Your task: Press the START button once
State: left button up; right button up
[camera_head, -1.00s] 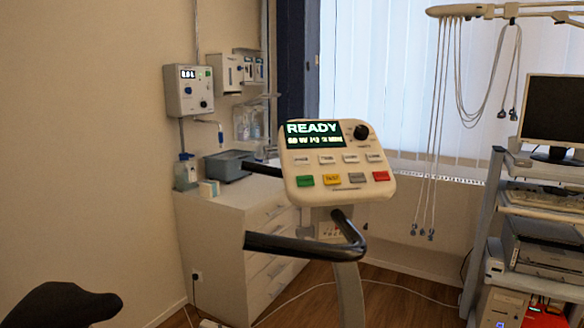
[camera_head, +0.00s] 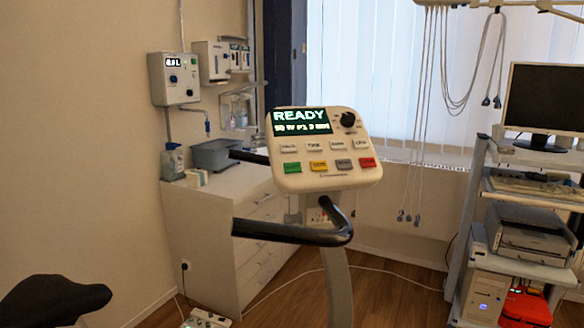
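The exercise bike's control console (camera_head: 326,180) stands on a post in the middle of the head view. Its display (camera_head: 301,121) reads READY on the top line, with a smaller blurred line below. The bottom row has a green button (camera_head: 292,168), a yellow button (camera_head: 319,167), a grey button (camera_head: 344,165) and a red button (camera_head: 367,162). Their labels are too small to read, so I cannot tell by text which is START. A black knob (camera_head: 348,119) is beside the display. Neither of my grippers shows in the view.
Black handlebars (camera_head: 290,233) curve below the console. A black saddle (camera_head: 55,300) is at the lower left. A white cabinet (camera_head: 205,222) stands behind, left. Cables (camera_head: 418,130) hang by the window. A cart with a monitor (camera_head: 543,98) is at the right.

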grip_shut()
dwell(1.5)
